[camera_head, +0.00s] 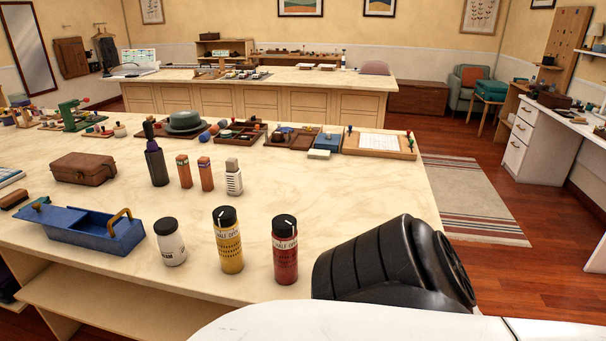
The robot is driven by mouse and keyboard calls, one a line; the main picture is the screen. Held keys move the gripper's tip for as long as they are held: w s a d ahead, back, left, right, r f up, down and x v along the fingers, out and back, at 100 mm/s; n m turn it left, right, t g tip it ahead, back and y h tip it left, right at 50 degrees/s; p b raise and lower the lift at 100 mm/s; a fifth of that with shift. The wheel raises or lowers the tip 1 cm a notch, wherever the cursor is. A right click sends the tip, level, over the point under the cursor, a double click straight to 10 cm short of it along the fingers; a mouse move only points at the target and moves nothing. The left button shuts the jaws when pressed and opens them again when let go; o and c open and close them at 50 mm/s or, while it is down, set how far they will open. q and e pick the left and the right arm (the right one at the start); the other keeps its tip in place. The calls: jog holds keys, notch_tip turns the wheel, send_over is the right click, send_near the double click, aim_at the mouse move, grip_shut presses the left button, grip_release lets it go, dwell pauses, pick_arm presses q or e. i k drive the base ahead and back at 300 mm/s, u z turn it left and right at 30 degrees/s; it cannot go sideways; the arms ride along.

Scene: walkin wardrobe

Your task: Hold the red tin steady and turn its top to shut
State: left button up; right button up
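The red tin (285,262) stands upright near the front edge of the pale table. It has a black top (285,225) with a small white mark on it, and a pale label band below the top. A part of my own black arm shows close to the right of the tin, with a narrow gap or slight overlap in the picture. Neither gripper's fingers are in view, and nothing is seen holding the tin.
A yellow tin (229,248) with a black top and a white jar (170,246) stand left of the red tin. A blue box (95,230) with a brass handle lies farther left. Small bottles (206,173) stand behind. The table surface (330,190) behind the red tin is clear.

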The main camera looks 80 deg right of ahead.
aim_at(283, 225)
jog(key=k, duration=0.65)
jog(key=z, duration=0.7)
